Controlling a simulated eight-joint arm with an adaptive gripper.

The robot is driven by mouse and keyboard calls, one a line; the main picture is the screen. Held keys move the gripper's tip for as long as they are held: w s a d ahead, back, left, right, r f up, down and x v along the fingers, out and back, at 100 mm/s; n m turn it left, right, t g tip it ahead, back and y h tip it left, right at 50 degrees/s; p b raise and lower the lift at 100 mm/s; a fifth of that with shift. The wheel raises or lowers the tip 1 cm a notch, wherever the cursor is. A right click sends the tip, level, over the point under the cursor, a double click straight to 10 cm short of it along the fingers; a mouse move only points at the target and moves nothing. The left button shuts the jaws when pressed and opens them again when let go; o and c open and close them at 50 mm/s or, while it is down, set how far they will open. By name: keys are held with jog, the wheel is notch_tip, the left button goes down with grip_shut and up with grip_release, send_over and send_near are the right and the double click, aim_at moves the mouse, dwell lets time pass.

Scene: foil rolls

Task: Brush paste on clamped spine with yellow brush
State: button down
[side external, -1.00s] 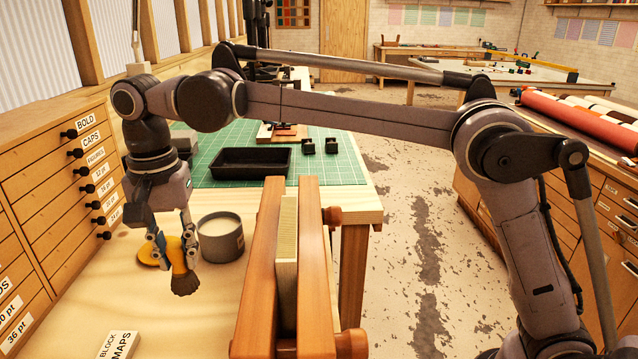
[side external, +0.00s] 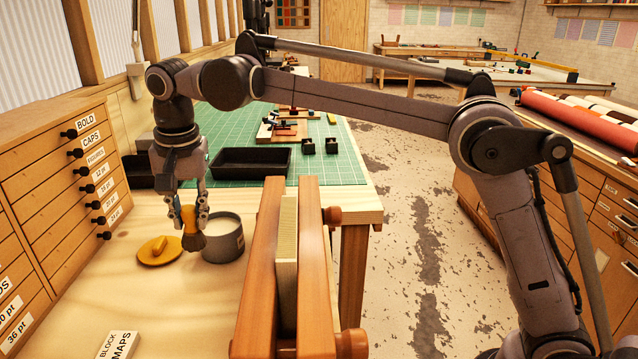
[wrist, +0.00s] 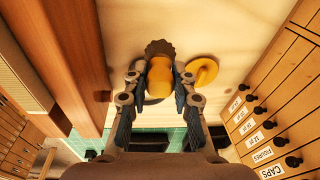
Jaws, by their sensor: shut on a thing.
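My gripper (side external: 191,217) is shut on the yellow brush (side external: 190,220), its dark bristles pointing down. In the side view the bristles overlap the left rim of the paste pot (side external: 223,245), a grey can of pale paste; I cannot tell whether they touch it. The wrist view also shows the brush (wrist: 160,80) between the fingers (wrist: 155,98). The clamped spine (side external: 287,240) is a pale book block held upright between the two wooden bars of the press (side external: 316,262), to the right of the pot. The paste pot is mostly hidden in the wrist view.
A yellow disc (side external: 159,251) lies on the bench left of the pot. A black tray (side external: 250,161) and small black blocks rest on the green mat behind. Labelled drawers (side external: 60,190) stand at the left. A label card (side external: 118,345) lies at the front.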

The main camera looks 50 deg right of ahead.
jog(key=w+d+r+t, duration=0.2)
jog(key=w+d, duration=0.5)
jog(key=d, duration=0.2)
jog(key=shift+h, duration=0.4)
jog(key=shift+f, duration=2.8)
jog(key=shift+s+d+f, duration=0.1)
jog(key=shift+f, duration=0.55)
jog(key=shift+r, duration=0.1)
notch_tip(320, 180, up, 7)
dwell(0.3)
dwell(0.4)
